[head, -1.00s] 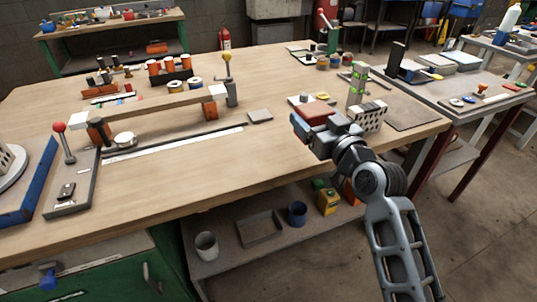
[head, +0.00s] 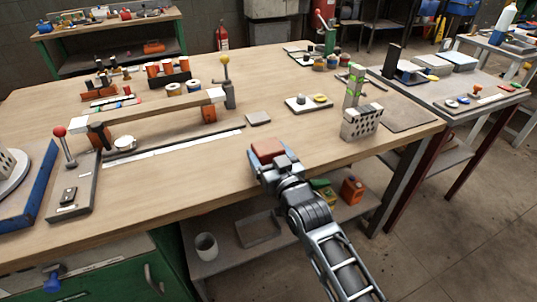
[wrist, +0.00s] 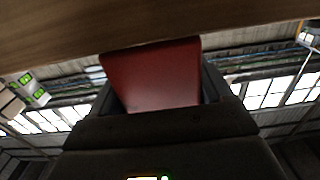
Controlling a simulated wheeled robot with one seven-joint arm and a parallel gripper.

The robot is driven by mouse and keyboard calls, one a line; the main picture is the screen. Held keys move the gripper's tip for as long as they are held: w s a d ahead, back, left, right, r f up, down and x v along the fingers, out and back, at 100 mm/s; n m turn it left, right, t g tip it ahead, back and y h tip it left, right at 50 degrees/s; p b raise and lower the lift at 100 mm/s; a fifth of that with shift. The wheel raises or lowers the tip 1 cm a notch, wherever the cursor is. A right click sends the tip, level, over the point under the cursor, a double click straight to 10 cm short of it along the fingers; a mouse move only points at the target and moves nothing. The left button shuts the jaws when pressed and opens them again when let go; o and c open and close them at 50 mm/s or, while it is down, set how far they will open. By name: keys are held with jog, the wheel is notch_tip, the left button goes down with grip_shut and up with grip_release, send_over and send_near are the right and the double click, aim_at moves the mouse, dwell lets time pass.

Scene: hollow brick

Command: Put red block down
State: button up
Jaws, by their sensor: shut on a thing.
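The red block (head: 268,150) is between the fingers of my gripper (head: 264,156), at the front edge of the wooden workbench (head: 200,160). In the wrist view the red block (wrist: 152,76) fills the space between the dark fingers, and the wood edge (wrist: 120,22) runs across the top of the picture. My gripper is shut on the block. I cannot tell whether the block touches the bench.
A grey perforated hollow brick (head: 360,122) stands to the right, with a green-marked post (head: 353,88) behind it. A small grey plate (head: 258,118) lies behind the gripper. A long beam fixture (head: 150,112) is to the left. The bench just left of the gripper is clear.

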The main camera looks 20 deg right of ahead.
jog(key=shift+f, duration=0.2)
jog(key=o, duration=1.1)
jog(key=shift+r, duration=0.1)
jog(key=s, duration=1.2)
jog(key=shift+b, duration=0.3)
